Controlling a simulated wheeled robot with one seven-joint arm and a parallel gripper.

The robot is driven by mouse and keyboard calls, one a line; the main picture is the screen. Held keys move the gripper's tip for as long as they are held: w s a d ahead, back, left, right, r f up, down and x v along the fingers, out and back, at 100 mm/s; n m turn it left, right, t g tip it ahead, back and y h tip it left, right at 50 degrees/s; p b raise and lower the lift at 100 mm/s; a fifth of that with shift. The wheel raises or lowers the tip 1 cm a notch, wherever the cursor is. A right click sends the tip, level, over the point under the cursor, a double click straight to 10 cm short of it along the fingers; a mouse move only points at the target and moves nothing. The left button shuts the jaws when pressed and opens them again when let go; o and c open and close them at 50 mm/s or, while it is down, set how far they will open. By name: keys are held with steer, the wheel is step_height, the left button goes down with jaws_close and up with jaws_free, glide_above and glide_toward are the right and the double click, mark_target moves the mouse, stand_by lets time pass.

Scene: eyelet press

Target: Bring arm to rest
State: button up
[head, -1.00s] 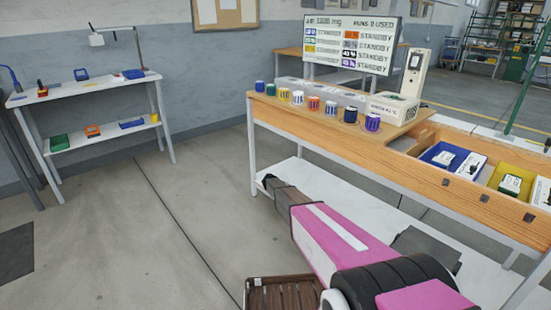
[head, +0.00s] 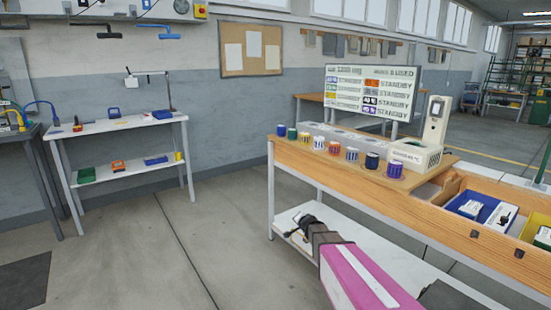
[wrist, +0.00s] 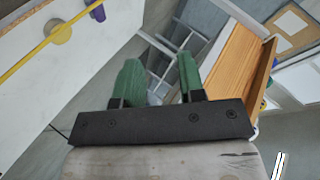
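My arm (head: 362,272), pink with a pale stripe, reaches forward from the bottom of the head view. Its dark end and my gripper (head: 296,228) show in front of the bench's white lower shelf, below the wooden top. In the wrist view the two green fingers of my gripper (wrist: 160,82) stand apart with nothing between them, so it is open and empty. I cannot tell from the head view how far the gripper is from the shelf.
The wooden bench (head: 300,160) carries a row of coloured spools, a white press (head: 434,125), a status screen (head: 371,92) and a blue bin (head: 466,205). A white side table (head: 125,125) stands at the left. The floor (head: 170,245) between them is clear.

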steer(key=s+d+n+g+h, duration=0.1)
steer(key=s+g, duration=0.3)
steer(key=s, duration=0.7)
steer(key=s+d+n+g+h, duration=0.1)
steer(key=s+d+n+g, duration=0.3)
steer(key=s, duration=0.7)
steer(key=s+d+n+g+h, duration=0.1)
steer(key=s+d+n+g, duration=0.1)
steer(key=s, duration=0.9)
steer(key=shift+d+r+n+g, duration=0.3)
steer(key=shift+n+g, duration=0.4)
steer(key=shift+g, duration=0.3)
steer(key=shift+a, duration=0.1)
